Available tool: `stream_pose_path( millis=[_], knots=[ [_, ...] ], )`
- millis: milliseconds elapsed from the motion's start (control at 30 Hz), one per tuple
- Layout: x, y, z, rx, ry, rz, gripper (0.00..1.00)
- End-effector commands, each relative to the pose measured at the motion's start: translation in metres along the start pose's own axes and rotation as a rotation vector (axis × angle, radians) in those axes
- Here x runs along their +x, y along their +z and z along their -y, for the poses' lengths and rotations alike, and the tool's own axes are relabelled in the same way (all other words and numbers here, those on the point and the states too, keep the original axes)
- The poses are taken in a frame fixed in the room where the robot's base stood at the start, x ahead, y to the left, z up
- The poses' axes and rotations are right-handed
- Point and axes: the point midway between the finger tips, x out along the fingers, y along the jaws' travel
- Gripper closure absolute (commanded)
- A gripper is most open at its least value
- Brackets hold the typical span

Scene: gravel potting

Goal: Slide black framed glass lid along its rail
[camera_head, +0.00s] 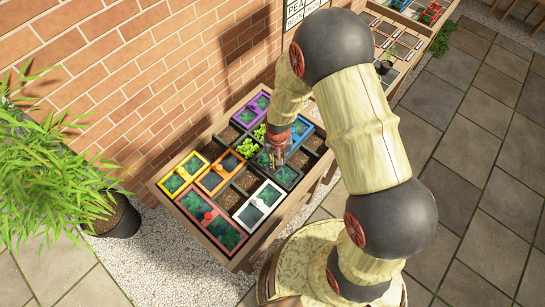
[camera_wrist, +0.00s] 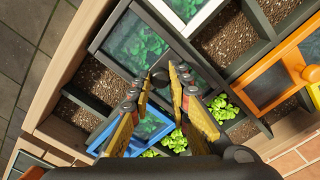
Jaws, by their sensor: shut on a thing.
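The black framed glass lid (camera_head: 287,176) lies on the wooden planter, with dark green leaves showing through its glass. In the wrist view the lid (camera_wrist: 120,32) spans the upper middle, its dark frame running slantwise. My gripper (camera_head: 275,157) reaches down over the planter from the upper right. In the wrist view its orange-yellow fingers (camera_wrist: 168,78) close around a dark round knob (camera_wrist: 176,92) at the lid's frame. The fingers hide part of the knob and the rail beneath.
Other lids sit nearby: white (camera_head: 259,204), orange (camera_head: 219,173), yellow (camera_head: 184,174), red (camera_head: 211,219), purple (camera_head: 250,110) and blue (camera_wrist: 150,124). Open cells hold brown soil and bright green seedlings (camera_head: 247,148). A brick wall (camera_head: 130,70) stands behind the planter; a leafy potted plant (camera_head: 60,185) is at left.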

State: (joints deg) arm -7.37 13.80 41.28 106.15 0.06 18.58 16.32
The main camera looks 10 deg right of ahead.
Motion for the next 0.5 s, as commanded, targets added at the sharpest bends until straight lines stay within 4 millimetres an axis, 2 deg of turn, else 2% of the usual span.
stream_pose_path(
  millis=[267, 300, 500],
  knots=[
    [0.0003, 0.0029, -0.0020, 0.000, 0.003, 0.007, 1.00],
    [0.0004, 0.0031, -0.0021, 0.000, 0.003, 0.007, 0.81],
    [0.0006, 0.0029, -0.0018, 0.000, 0.002, 0.007, 0.69]
  ],
)
